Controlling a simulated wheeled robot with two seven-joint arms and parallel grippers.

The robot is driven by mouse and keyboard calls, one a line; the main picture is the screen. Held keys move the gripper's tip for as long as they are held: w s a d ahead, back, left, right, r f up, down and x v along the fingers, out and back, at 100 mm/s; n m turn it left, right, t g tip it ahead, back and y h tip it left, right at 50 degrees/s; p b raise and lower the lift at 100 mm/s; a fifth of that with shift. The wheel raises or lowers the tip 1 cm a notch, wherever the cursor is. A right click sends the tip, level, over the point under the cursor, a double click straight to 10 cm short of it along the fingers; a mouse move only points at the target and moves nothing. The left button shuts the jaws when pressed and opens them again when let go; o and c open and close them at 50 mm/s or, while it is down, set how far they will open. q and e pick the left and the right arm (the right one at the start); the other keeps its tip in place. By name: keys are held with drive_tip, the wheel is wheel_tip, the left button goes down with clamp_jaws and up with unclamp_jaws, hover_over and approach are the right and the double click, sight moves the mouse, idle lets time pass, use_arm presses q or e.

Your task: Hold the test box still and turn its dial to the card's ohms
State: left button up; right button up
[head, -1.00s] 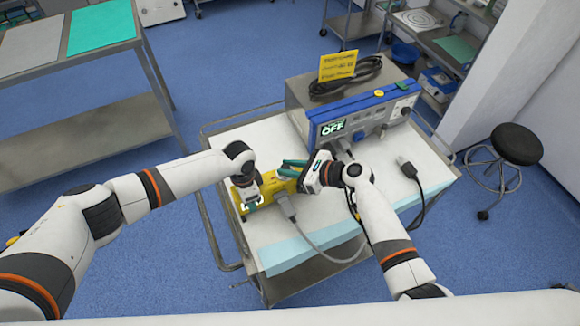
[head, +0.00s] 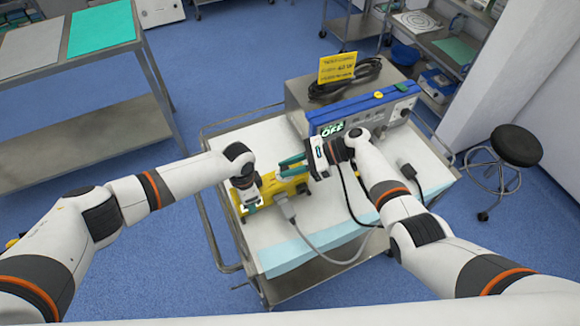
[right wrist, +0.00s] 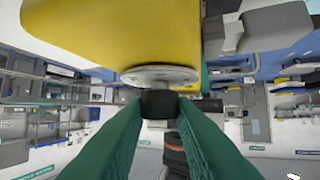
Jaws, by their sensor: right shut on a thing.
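The yellow test box (head: 270,190) lies on the cart's white top; its yellow body fills the upper part of the right wrist view (right wrist: 120,35). Its dial (right wrist: 158,103) is a black knob on a pale round plate. My right gripper (head: 284,167) has its green fingers closed on the knob, one on each side, in the right wrist view (right wrist: 158,112). My left gripper (head: 248,198) is down at the box's left end; its fingers are mostly hidden, so its grip is unclear. The yellow card (head: 337,67) stands on the generator; its writing is too small to read.
The grey generator (head: 300,95) with a blue front edge stands at the cart's back, its display reading OFF. A grey plug (head: 284,207) and cable run from the box over the blue drape (head: 300,248). Another dark connector (head: 407,171) lies to the right.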

drive_tip(key=shift+d+f+n+g, duration=0.1)
drive_tip(key=shift+f+n+g, duration=0.05)
drive_tip(key=shift+n+g, duration=0.55)
drive_tip(key=o, duration=1)
drive_tip(key=v, duration=1.2)
drive_tip(key=shift+r, duration=0.25)
drive_tip(key=shift+w, duration=0.1)
